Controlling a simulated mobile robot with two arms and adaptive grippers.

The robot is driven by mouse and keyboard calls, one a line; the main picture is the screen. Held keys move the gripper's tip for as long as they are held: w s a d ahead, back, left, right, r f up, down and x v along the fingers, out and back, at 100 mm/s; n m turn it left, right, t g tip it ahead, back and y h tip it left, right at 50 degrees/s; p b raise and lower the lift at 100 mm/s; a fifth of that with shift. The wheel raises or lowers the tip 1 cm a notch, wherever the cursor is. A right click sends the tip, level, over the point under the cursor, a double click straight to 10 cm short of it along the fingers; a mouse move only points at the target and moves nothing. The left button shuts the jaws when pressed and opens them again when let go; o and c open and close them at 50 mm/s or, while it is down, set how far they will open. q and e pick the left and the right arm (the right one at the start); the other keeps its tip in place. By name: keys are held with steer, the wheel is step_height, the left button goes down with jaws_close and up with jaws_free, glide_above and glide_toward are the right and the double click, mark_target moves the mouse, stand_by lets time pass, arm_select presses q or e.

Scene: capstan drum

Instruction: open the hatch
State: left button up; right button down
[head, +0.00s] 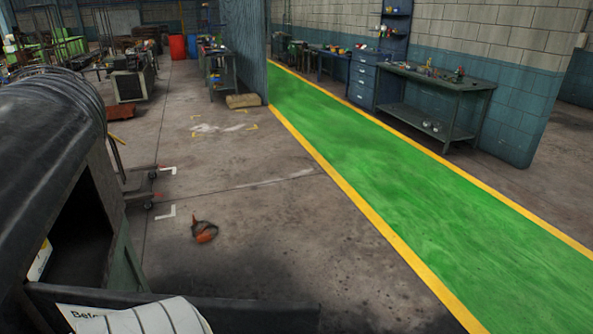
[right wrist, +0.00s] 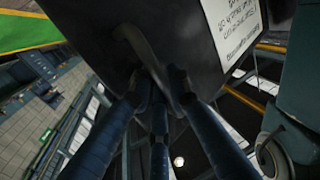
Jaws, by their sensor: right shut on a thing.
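In the right wrist view my right gripper (right wrist: 160,88) is shut on a curved grey handle (right wrist: 133,40). The handle is fixed to the dark hatch panel (right wrist: 180,28), which has a white sign with lettering (right wrist: 236,24). In the head view a dark panel (head: 245,312), seemingly this hatch, stands out to the right from the black housing (head: 40,125); part of a white sign (head: 82,312) shows near it. The housing has a dark opening (head: 80,232) in its side. The handle and right gripper are hidden in the head view. My left gripper is in neither view.
A small orange and black object (head: 204,232) lies on the concrete floor. A wheeled stand (head: 142,190) is beside the housing. A green walkway (head: 370,170) with yellow edges crosses the right side. Workbenches (head: 435,90) line the far wall. The floor ahead is mostly clear.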

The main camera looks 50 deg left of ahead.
steer(key=shift+s+d, duration=0.15)
steer(key=shift+d, duration=0.1)
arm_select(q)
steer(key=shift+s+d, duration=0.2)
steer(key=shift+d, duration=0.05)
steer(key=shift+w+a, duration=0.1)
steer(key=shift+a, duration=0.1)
arm_select(e)
steer(key=c, duration=1.7)
jaws_free()
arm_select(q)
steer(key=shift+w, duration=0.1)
arm_select(e)
steer(key=shift+d, duration=0.1)
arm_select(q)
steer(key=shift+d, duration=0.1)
arm_select(e)
steer(key=d, duration=1.2)
steer(key=shift+s, duration=0.1)
